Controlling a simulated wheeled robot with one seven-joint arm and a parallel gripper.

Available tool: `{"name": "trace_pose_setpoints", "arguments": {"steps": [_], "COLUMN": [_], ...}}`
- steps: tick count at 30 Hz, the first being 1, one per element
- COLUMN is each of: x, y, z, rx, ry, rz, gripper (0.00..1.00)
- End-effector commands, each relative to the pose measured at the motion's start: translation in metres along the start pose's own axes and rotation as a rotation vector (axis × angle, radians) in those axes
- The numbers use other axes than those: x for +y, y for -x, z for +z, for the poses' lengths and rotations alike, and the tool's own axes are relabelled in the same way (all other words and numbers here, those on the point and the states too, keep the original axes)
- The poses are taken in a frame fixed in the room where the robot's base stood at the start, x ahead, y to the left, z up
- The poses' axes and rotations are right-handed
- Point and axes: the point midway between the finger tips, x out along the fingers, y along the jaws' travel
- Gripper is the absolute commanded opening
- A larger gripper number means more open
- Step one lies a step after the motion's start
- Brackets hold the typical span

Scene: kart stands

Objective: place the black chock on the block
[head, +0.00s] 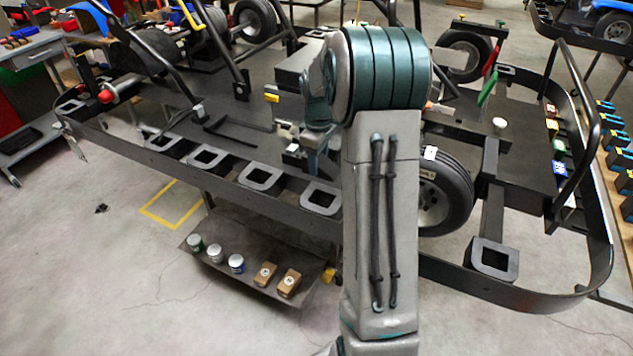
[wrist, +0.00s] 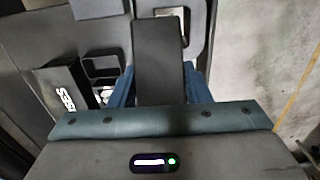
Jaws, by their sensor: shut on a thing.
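My gripper (wrist: 157,82) has two blue fingers, one on each side of a black chock (wrist: 158,50), and is shut on it in the wrist view. The chock shows as a flat dark rectangle pointing away from the wrist. In the head view my gripper (head: 312,160) is over the near side of the kart, left of my arm; the chock is hard to make out there. I cannot tell which thing is the block. Several black square pieces with openings line the kart's near edge, one of them (head: 320,197) just below my gripper.
The dark kart (head: 140,88) fills the middle. A wheel (head: 445,190) stands right of my arm. A low shelf (head: 215,277) below carries several tins and two brown boxes. A black piece with white lettering (wrist: 68,95) is left of the gripper.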

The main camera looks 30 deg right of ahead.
Motion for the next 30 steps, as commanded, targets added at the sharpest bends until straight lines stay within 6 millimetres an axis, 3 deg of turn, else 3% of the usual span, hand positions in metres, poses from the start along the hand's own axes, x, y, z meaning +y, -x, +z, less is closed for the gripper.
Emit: {"name": "trace_pose_setpoints", "arguments": {"steps": [3,16,27,28,30], "x": [-0.001,0.000,0.000,0.000,0.000], "y": [-0.021,-0.068,-0.075,-0.075,-0.074], "z": [-0.001,0.000,0.000,0.000,0.000], "rx": [-0.002,-0.001,0.001,0.001,0.001], "ry": [0.002,-0.001,-0.001,-0.001,-0.001], "rz": [-0.002,-0.002,0.000,0.000,0.000], "gripper": [0.18,0.18,0.18,0.46,0.65]}}
